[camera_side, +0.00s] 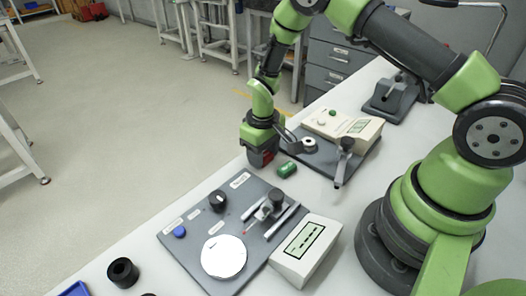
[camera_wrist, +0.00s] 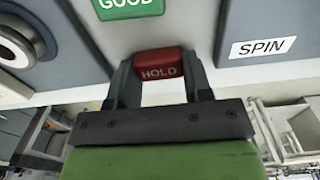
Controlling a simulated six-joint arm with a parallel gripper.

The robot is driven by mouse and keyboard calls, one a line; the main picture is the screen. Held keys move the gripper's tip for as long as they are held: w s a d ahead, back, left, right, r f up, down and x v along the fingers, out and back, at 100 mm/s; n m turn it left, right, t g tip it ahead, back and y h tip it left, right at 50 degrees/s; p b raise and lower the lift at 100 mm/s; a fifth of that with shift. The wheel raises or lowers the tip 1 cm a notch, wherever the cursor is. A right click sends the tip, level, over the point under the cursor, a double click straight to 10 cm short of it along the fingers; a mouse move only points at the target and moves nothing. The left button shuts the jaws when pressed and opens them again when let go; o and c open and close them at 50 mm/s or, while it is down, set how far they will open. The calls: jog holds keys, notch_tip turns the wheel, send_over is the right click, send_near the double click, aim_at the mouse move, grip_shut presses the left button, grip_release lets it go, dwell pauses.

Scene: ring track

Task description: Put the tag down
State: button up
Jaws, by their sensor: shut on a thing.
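A red tag marked HOLD (camera_wrist: 158,65) is between the two fingers of my gripper (camera_wrist: 158,75) in the wrist view, and the fingers are shut on it. I cannot tell whether the tag touches the table. A green tag (camera_side: 287,169) lies on the table just right of my gripper; its word GOOD (camera_wrist: 128,8) shows in the wrist view.
A large grey panel (camera_side: 177,228) with a white disc (camera_side: 223,257), black knob (camera_side: 217,202) and blue button stands in front. A smaller grey panel with a beige meter box (camera_side: 343,128) is behind. A black ring (camera_side: 122,272) is at front left. Narrow bare table lies between the panels.

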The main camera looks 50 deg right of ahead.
jog(key=o, duration=0.9)
notch_tip(320, 180, up, 20)
jog(key=s+m+t, duration=0.1)
jog(key=s+t, duration=0.1)
jog(key=s+a+r+m+t+y, duration=0.1)
jog(key=s+r+t, duration=0.1)
jog(key=s+r, duration=0.3)
jog(key=s+a+r+m+t+y, duration=0.1)
jog(key=s+r, duration=0.5)
jog(key=s, duration=0.6)
jog(key=shift+s+a+m+t, duration=0.35)
jog(key=shift+a+m+t, duration=0.25)
jog(key=shift+t, duration=0.5)
jog(key=shift+a, duration=0.1)
